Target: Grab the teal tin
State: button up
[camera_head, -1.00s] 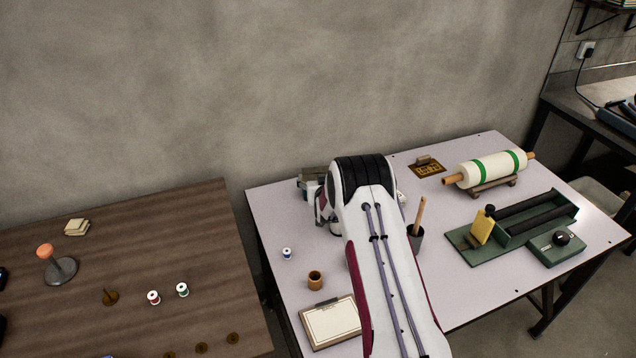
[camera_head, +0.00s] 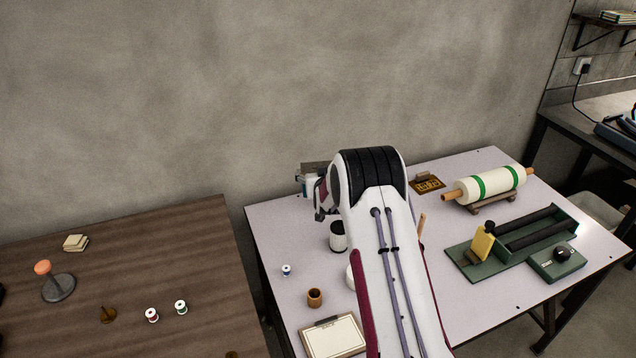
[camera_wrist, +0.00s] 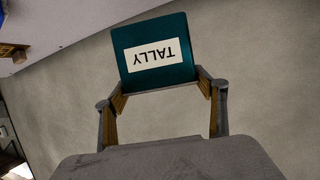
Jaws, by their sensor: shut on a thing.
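The teal tin (camera_wrist: 157,75), with a white label reading "TALLY" upside down, is in the wrist view. My gripper (camera_wrist: 160,84) is shut on it, one finger at each side of its lower part in the picture. The tin appears raised, with the grey wall behind it. In the head view my arm hides most of the gripper, and I cannot make out the tin clearly there.
The pale table (camera_head: 265,215) holds a dark-topped white jar (camera_head: 338,238), a small spool (camera_head: 286,270), a brown cup (camera_head: 315,298), a clipboard (camera_head: 333,337), a white roll (camera_head: 491,186) and a green tool (camera_head: 515,240). A wooden table (camera_head: 120,250) stands left.

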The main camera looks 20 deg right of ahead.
jog(key=shift+r, duration=0.65)
